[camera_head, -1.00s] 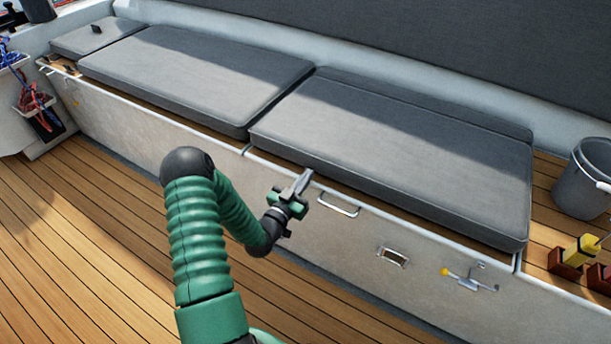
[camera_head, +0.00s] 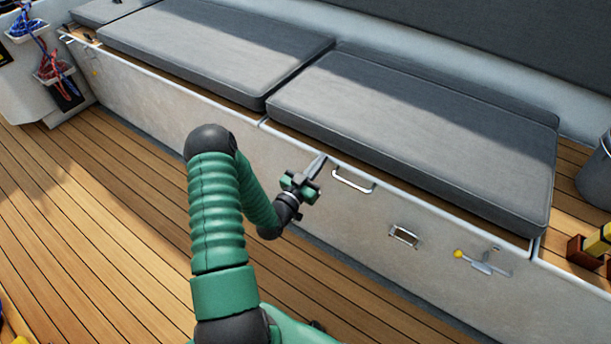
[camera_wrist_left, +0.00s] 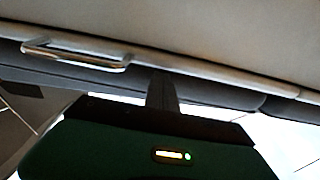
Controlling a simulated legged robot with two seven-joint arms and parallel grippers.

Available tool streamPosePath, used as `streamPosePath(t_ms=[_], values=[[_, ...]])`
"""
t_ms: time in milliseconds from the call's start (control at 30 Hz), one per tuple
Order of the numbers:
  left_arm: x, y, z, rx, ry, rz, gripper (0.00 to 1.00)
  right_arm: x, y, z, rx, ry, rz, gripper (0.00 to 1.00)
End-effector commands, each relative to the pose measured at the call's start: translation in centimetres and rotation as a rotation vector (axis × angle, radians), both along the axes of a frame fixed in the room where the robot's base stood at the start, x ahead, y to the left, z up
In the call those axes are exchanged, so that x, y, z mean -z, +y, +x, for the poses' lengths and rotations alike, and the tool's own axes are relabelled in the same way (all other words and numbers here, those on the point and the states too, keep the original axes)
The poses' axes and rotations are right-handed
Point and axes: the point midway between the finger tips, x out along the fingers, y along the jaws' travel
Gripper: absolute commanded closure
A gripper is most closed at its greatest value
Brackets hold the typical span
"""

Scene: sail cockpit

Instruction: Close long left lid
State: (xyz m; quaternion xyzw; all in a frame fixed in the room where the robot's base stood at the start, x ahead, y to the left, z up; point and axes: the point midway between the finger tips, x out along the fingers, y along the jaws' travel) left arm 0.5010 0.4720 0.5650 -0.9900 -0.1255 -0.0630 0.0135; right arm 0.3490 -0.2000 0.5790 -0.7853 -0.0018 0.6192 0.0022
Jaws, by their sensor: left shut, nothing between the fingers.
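The long bench carries two long grey cushioned lids, and both lie flat on it. The left lid (camera_head: 215,50) is in the upper left of the head view, and the right lid (camera_head: 410,135) is nearer, at centre right. My left gripper (camera_head: 319,166) is shut and empty, just in front of the bench front near its top edge, beside a metal handle (camera_head: 353,181). In the left wrist view the handle (camera_wrist_left: 75,55) shows left of the finger (camera_wrist_left: 162,92). My right gripper is not in view.
A latch with a yellow knob (camera_head: 473,260) and a recessed plate (camera_head: 404,236) are on the bench front (camera_head: 230,138). A grey bucket (camera_head: 597,175) stands at the right. Rope holders (camera_head: 55,68) are at far left. The wooden deck (camera_head: 100,200) is mostly clear.

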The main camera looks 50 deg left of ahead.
Motion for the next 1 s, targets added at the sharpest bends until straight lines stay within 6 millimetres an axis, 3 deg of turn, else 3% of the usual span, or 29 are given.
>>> streamPosePath(t_ms=[33, 400, 600, 833, 933, 1000], values=[[1.7, -0.4, -1.6, -0.004, 0.048, -0.023, 1.00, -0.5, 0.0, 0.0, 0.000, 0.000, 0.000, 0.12], [1.4, -3.1, -11.6, -0.005, 0.011, -0.006, 1.00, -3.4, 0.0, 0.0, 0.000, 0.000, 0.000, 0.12], [1.5, -3.9, -14.7, -0.004, -0.002, 0.001, 1.00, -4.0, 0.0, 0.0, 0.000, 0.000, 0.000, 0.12], [1.6, -4.1, -14.9, 0.005, 0.004, 0.007, 1.00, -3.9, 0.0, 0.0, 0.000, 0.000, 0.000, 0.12], [2.0, -4.7, -12.6, 0.067, 0.096, 0.033, 1.00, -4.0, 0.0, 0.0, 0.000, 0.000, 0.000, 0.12], [2.7, -5.7, -9.8, 0.139, 0.230, 0.066, 1.00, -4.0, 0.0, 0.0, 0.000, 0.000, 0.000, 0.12]])
